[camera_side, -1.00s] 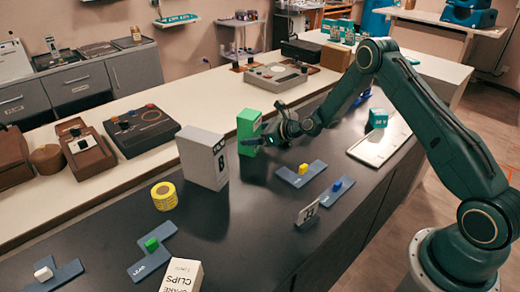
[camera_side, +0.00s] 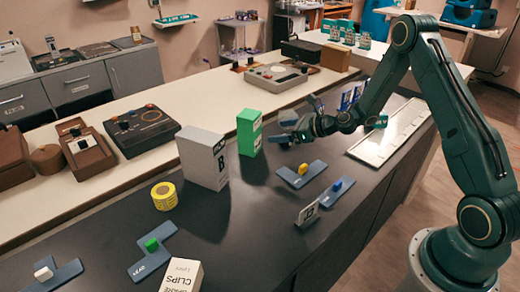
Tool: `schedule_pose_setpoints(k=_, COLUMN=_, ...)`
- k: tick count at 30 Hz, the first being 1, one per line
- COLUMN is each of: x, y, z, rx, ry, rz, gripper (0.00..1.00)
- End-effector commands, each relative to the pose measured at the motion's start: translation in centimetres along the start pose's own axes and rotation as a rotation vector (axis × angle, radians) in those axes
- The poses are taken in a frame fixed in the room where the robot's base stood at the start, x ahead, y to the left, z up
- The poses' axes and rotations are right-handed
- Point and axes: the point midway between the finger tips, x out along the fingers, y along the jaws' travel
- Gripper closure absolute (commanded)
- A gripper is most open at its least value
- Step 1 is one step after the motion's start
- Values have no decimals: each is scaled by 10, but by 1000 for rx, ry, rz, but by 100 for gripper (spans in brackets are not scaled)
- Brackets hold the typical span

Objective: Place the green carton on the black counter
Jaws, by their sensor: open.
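The green carton (camera_side: 249,132) stands upright on the black counter (camera_side: 245,228), near its back edge and just right of a larger grey box. My gripper (camera_side: 284,131) is open and empty to the right of the carton. A clear gap shows between its fingers and the carton.
The grey box (camera_side: 202,158) stands close to the carton's left. A yellow roll (camera_side: 164,196), a white clips box (camera_side: 182,276) and a small sign (camera_side: 307,213) are on the counter. Blue plates with coloured blocks lie in front. A pale tray (camera_side: 391,133) lies at the right.

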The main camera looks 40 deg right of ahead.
Motion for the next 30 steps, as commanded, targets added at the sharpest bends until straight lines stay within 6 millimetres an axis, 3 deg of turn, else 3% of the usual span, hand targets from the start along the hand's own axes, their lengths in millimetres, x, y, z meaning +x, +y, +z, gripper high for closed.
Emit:
schedule_pose_setpoints(k=20, x=-1, y=4, z=7, rx=-45, ry=8, rz=10, gripper=18)
schedule_pose_setpoints(k=26, x=-9, y=22, z=29, rx=-228, ry=42, rz=55, gripper=18)
schedule_pose_setpoints(k=30, x=-20, y=42, z=51, rx=-439, ry=82, rz=105, gripper=18)
